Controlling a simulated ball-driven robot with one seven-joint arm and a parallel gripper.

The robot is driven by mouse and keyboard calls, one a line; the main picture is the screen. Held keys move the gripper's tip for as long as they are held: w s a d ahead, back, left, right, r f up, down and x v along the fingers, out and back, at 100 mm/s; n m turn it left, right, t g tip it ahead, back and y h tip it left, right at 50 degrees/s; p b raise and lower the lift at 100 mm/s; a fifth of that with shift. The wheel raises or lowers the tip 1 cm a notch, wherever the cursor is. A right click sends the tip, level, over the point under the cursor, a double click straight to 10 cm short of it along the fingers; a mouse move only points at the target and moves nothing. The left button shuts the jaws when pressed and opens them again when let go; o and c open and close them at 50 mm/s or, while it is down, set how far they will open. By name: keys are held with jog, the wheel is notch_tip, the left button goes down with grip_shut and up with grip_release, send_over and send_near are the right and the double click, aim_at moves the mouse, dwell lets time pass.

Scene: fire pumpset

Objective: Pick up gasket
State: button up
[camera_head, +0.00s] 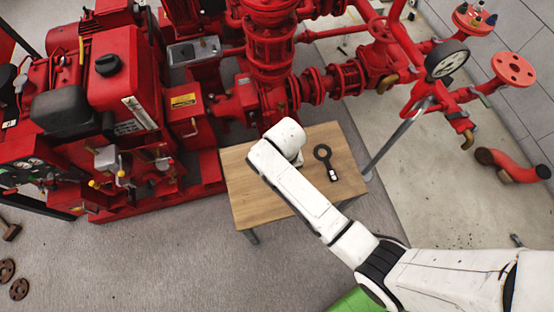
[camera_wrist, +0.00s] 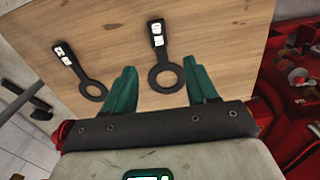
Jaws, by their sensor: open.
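Two black ring-shaped gaskets with tagged handles show on the wooden table in the wrist view. One gasket (camera_wrist: 152,80) lies between my green fingers as seen in the picture, and its white-marked tag points away from my gripper. The other gasket (camera_wrist: 82,88) lies to the left, beyond the left finger. My gripper (camera_wrist: 159,67) is open and empty; its height above the table is hard to tell. In the head view one gasket (camera_head: 316,152) shows to the right of my arm, while my gripper and the second gasket are hidden behind the arm.
The small wooden table (camera_head: 255,207) stands against the red pumpset (camera_head: 268,48). A red engine (camera_head: 127,80) is on the left. A pipe with a gauge (camera_head: 447,59) rises at right. A dark bar-like item (camera_wrist: 24,98) shows past the table's left edge.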

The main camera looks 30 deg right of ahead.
notch_tip(320, 180, down, 3)
jog(key=shift+w+r, duration=0.1)
jog(key=shift+r, duration=0.1)
jog(key=shift+f+b, duration=0.3)
jog(key=shift+f, duration=2.6)
grip_shut()
jog(key=shift+r, duration=0.1)
